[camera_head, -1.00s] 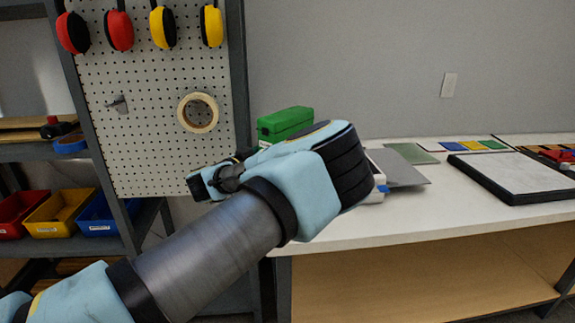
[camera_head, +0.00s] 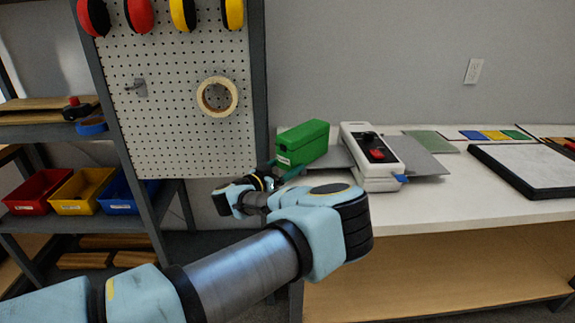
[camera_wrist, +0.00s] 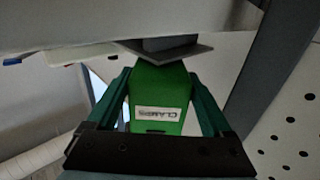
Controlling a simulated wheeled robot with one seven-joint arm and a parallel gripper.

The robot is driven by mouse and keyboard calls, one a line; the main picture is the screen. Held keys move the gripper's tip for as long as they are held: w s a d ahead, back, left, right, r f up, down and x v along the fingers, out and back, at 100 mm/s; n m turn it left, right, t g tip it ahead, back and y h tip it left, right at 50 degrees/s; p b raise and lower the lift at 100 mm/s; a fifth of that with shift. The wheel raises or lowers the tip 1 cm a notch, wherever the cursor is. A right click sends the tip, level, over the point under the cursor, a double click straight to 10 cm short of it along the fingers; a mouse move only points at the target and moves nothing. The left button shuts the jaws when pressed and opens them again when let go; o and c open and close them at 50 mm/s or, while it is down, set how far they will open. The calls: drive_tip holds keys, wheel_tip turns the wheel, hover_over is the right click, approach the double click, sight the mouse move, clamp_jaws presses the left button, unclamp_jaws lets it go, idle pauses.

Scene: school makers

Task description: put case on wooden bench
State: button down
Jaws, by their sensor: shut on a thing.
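The green case (camera_head: 303,142) is at the left end of a white-topped bench (camera_head: 440,208) with a light wooden lower shelf. My gripper (camera_head: 287,172) is shut on the case, partly hidden by my wrist. I cannot tell whether the case touches the bench. No bench with a wooden top is clearly in view.
A white device with a dark panel (camera_head: 374,152) stands on grey sheets just right of the case. A black-framed tray (camera_head: 530,168) lies farther right. A pegboard (camera_head: 180,110) with ear muffs and tape stands at left. Shelves with coloured bins (camera_head: 78,190) are beyond it.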

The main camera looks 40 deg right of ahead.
unclamp_jaws()
drive_tip(key=shift+f, duration=0.1)
drive_tip(key=shift+a, duration=0.15)
drive_tip(key=s+a+b, duration=0.1)
drive_tip(key=a+b, duration=0.1)
drive_tip(key=a, duration=0.9)
drive_tip(key=shift+a, duration=0.3)
